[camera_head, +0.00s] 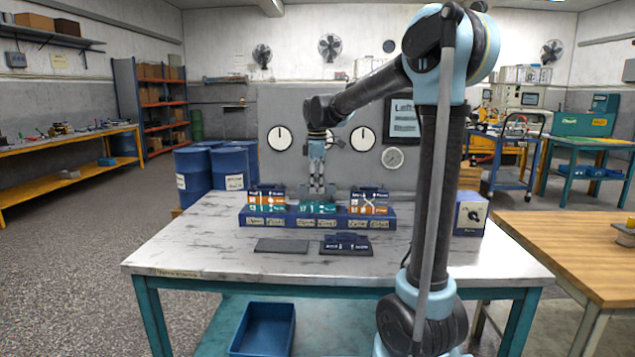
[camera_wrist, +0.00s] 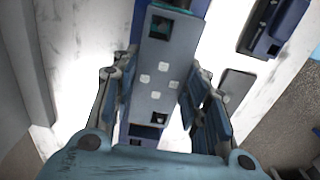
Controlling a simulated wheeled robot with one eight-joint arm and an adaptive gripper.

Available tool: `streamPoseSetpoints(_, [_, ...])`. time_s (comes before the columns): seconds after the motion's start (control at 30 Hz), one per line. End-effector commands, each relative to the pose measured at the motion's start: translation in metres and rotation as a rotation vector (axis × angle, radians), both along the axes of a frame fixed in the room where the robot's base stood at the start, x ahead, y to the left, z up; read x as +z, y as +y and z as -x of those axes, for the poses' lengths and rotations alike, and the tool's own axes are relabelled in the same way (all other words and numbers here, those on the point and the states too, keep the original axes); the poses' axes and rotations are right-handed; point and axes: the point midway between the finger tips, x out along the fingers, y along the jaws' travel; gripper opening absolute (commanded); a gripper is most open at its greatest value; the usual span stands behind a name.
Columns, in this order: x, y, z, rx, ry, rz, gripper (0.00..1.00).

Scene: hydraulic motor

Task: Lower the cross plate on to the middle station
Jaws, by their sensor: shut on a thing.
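My gripper (camera_head: 317,184) points straight down over the middle station (camera_head: 317,209) of the dark blue base on the workbench. In the wrist view its fingers (camera_wrist: 160,92) are closed on both sides of the cross plate (camera_wrist: 153,62), a long blue-grey plate with several pale round marks and a square opening near each end. In the head view the plate is small and hard to make out between the fingers and the station. I cannot tell whether its underside touches the station or is just above it. Blue parts show below the plate in the wrist view.
Stacked coloured blocks stand at the left station (camera_head: 267,199) and right station (camera_head: 369,200). In front lie a bare dark pad (camera_head: 283,246) and a pad with a blue part (camera_head: 346,241). A gauge panel (camera_head: 287,105) rises behind.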

Motion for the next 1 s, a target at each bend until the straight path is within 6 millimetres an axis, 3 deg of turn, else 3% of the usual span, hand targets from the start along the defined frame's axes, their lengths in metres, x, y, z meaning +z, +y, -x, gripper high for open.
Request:
streamPoseSetpoints(0.5, [-0.024, -0.001, -0.001, -0.001, 0.0, 0.0, 0.0])
streamPoseSetpoints(1.0, [-0.027, -0.001, 0.0, -0.001, 0.0, 0.0, 0.0])
